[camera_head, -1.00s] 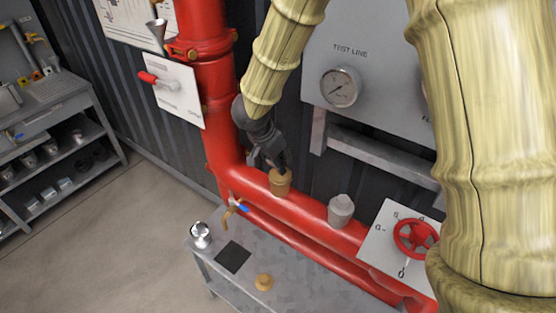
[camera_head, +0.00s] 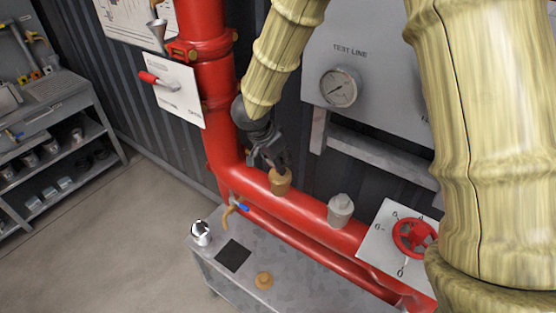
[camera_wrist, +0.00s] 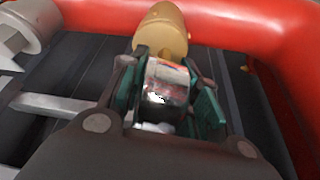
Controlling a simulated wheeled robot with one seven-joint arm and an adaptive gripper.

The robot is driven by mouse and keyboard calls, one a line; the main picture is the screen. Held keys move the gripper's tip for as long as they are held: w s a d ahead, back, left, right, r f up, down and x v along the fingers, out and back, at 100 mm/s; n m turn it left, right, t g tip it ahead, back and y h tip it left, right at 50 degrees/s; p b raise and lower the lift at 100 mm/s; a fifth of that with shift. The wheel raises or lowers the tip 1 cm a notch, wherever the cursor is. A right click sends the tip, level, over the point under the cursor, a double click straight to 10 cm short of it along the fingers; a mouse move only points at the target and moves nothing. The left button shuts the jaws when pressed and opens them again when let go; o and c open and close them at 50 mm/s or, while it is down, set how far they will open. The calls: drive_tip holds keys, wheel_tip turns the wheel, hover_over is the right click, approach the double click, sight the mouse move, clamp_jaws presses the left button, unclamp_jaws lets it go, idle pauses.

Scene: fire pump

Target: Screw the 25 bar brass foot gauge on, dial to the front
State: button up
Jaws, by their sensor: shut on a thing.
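My gripper (camera_head: 277,166) is just above a brass-coloured fitting (camera_head: 280,182) on top of the red pipe. In the wrist view, its green-padded fingers (camera_wrist: 168,100) are shut on a shiny, rounded metal body (camera_wrist: 165,92), which looks like the gauge. The brass fitting (camera_wrist: 163,28) shows just beyond it. Whether the two are touching or joined I cannot tell. The dial face and its marking cannot be made out in either view. In the head view the held body is hidden by the fingers.
A grey bench (camera_head: 300,290) below the pipe holds a shiny chrome piece (camera_head: 201,233), a black square (camera_head: 233,256) and a brass cap (camera_head: 264,281). A grey fitting (camera_head: 340,210) and a red handwheel (camera_head: 414,238) stand right of my gripper. The test-line panel (camera_head: 375,60) is behind.

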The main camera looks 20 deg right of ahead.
drive_tip(key=m+p, duration=0.1)
drive_tip(key=m+g+p, duration=0.1)
drive_tip(key=m+p, duration=0.2)
drive_tip(key=shift+w+d+r, duration=0.1)
drive_tip(key=shift+r, duration=0.15)
drive_tip(key=shift+d+f+m+g+h+p, duration=0.1)
drive_tip(key=shift+f+m+g+h+p, duration=0.15)
drive_tip(key=shift+m+g+p, duration=0.6)
drive_tip(key=shift+r+m, duration=0.15)
drive_tip(key=shift+m, duration=0.2)
